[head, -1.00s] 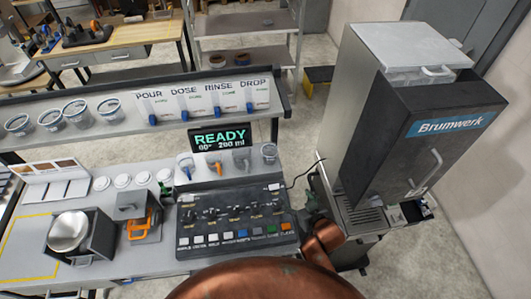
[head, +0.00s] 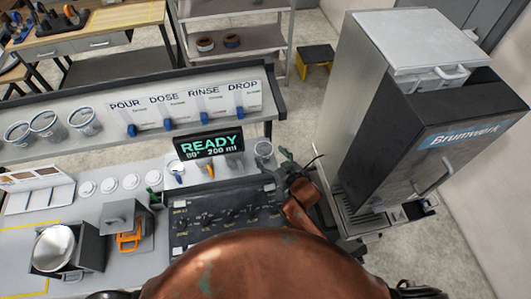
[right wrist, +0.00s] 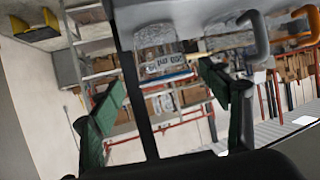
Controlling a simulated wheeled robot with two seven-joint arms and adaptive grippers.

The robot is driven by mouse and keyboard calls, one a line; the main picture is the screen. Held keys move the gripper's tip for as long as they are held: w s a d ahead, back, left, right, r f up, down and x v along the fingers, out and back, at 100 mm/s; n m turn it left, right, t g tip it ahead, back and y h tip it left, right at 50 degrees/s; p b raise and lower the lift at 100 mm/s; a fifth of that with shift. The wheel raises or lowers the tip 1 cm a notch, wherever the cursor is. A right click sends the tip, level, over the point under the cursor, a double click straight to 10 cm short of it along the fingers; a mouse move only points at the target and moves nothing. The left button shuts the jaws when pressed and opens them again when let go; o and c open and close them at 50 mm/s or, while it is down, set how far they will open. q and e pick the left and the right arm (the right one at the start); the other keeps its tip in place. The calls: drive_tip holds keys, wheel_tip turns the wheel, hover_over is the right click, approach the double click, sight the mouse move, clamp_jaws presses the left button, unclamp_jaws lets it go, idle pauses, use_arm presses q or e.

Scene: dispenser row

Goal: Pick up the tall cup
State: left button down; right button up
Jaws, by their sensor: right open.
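A small clear cup (head: 264,150) stands at the right end of the row behind the control panel, next to the display. What looks like the same clear cup (right wrist: 160,55), with a label, shows in the right wrist view beyond the gap between the fingers. I cannot tell for sure which cup is the tall one. My right gripper (head: 288,172) is just right of and in front of that cup, apart from it. In the right wrist view its green-padded fingers (right wrist: 165,108) are spread with nothing between them. My left gripper is not in view.
Several clear cups (head: 45,123) stand on the raised shelf (head: 200,130) at the left. The READY display (head: 208,145) is close to the left of the cup. The large Brumwerk machine (head: 400,110) stands right of my gripper. Hooked parts (right wrist: 255,30) are beside the cup in the right wrist view.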

sight(261, 147)
drive_tip(key=x, duration=0.4)
drive_tip(key=shift+s+a+p, duration=0.15)
drive_tip(key=shift+a+p, duration=0.05)
drive_tip(key=shift+p, duration=0.1)
drive_tip(key=shift+w+a+f, duration=0.15)
drive_tip(key=shift+w, duration=0.15)
drive_tip(key=shift+w+f, duration=0.1)
drive_tip(key=c, duration=0.7)
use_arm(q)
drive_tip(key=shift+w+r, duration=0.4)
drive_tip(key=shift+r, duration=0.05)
use_arm(e)
drive_tip(key=c, duration=0.4)
